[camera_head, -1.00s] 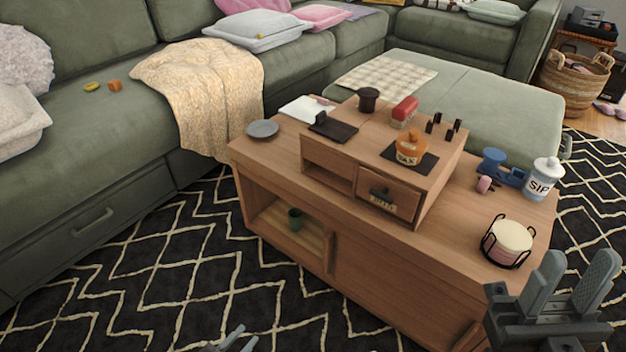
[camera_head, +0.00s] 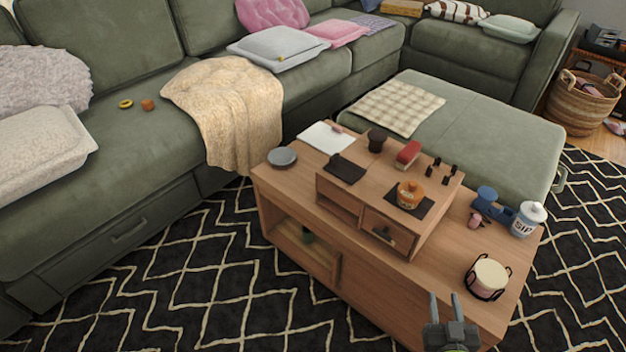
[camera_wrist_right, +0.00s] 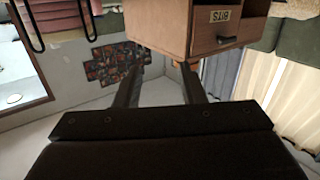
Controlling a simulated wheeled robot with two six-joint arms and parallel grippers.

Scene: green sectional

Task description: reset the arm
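My right gripper (camera_head: 444,308) is at the bottom of the head view, in front of the near right side of the wooden coffee table (camera_head: 350,272). Its two fingers are apart with nothing between them. In the right wrist view the fingers (camera_wrist_right: 160,85) are also spread and empty. That view is upside down and shows a wooden drawer box (camera_wrist_right: 205,25) with a label beyond the fingers. My left gripper is not in view.
The table holds a drawer organizer (camera_head: 345,203), an orange jar (camera_head: 410,194), a coaster holder (camera_head: 488,279), a white bottle (camera_head: 528,219) and a blue tape dispenser (camera_head: 487,200). The green sofa (camera_head: 140,150) and ottoman (camera_head: 490,130) stand behind. Patterned rug (camera_head: 200,290) lies open at left.

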